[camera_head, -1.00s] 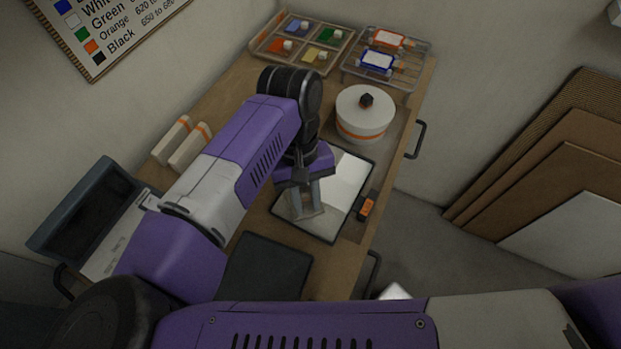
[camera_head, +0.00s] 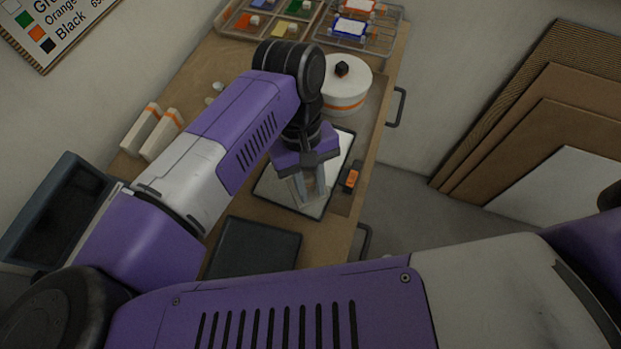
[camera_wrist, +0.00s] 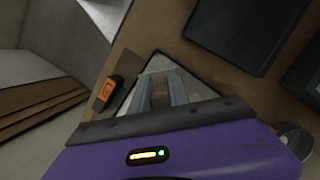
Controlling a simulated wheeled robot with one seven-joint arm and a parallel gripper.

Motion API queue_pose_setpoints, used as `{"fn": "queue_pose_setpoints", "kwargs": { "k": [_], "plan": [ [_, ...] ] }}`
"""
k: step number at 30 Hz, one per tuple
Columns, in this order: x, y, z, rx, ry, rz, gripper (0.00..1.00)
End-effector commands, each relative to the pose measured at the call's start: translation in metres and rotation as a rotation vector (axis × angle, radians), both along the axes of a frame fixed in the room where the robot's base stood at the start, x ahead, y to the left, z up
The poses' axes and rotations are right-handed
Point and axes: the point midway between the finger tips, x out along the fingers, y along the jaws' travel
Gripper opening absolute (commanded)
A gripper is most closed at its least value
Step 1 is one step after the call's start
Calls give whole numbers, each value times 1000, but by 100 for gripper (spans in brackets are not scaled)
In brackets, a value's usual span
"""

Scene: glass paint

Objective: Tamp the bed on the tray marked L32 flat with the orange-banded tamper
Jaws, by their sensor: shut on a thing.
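My gripper (camera_head: 308,197) points down over a thin, dark-rimmed tray (camera_head: 318,218) with a pale grey bed (camera_head: 272,187). It is shut on a small greyish thing low over the bed, near the tray's front part. The fingers and arm cover most of that thing, and I see no orange band on it. In the wrist view, the fingers (camera_wrist: 160,82) reach down over the tray (camera_wrist: 158,62). I cannot tell whether the held thing touches the bed. An orange-faced black tag (camera_head: 351,178) stands at the tray's right edge; its mark is unclear in the wrist view (camera_wrist: 108,88).
A white round pot (camera_head: 340,98) with an orange band stands behind the tray. Two white, orange-banded blocks (camera_head: 163,135) stand at left. A dark flat plate (camera_head: 252,250) lies in front. A color sorter (camera_head: 262,22) and wire rack (camera_head: 385,30) are at the back.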

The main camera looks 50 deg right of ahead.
Motion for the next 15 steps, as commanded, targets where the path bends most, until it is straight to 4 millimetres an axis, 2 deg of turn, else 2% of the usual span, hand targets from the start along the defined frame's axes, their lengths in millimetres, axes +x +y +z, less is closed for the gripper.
{"fn": "queue_pose_setpoints", "kwargs": {
  "k": [15],
  "plan": [
    [0, 0, -14, 1, 0, 3, 0]
  ]
}}
